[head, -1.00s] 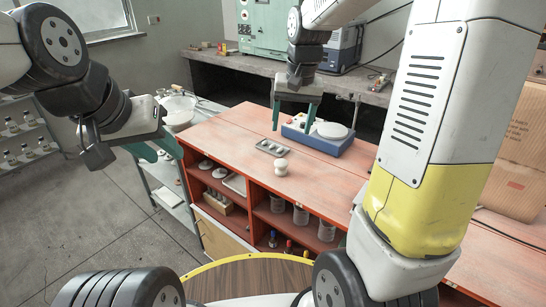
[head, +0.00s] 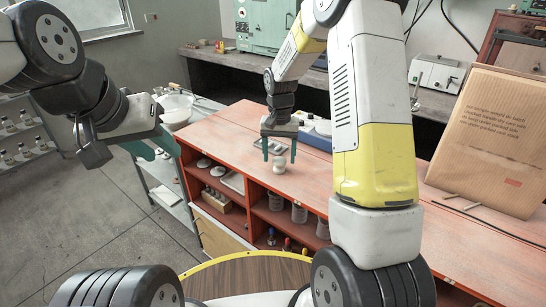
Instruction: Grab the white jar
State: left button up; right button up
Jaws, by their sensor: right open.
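A small round white jar (head: 279,166) stands upright on the red-topped bench (head: 225,125), near its front edge. My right gripper (head: 279,159) points down over the jar, and its two green fingers are open. In the head view one fingertip shows on each side of the jar; whether they are level with it in depth I cannot tell. My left gripper (head: 153,150) hangs at the left, away from the jar, with its green fingers apart and nothing seen between them.
A blue scale (head: 318,139) stands behind my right gripper, partly hidden by my arm. Open shelves (head: 262,207) under the bench top hold several small items. A cardboard box (head: 490,140) stands at the right. The bench top left of the jar is mostly clear.

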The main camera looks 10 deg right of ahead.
jog(key=shift+f, duration=0.6)
jog(key=c, duration=1.5)
jog(key=shift+o, duration=0.2)
jog(key=shift+r, duration=0.2)
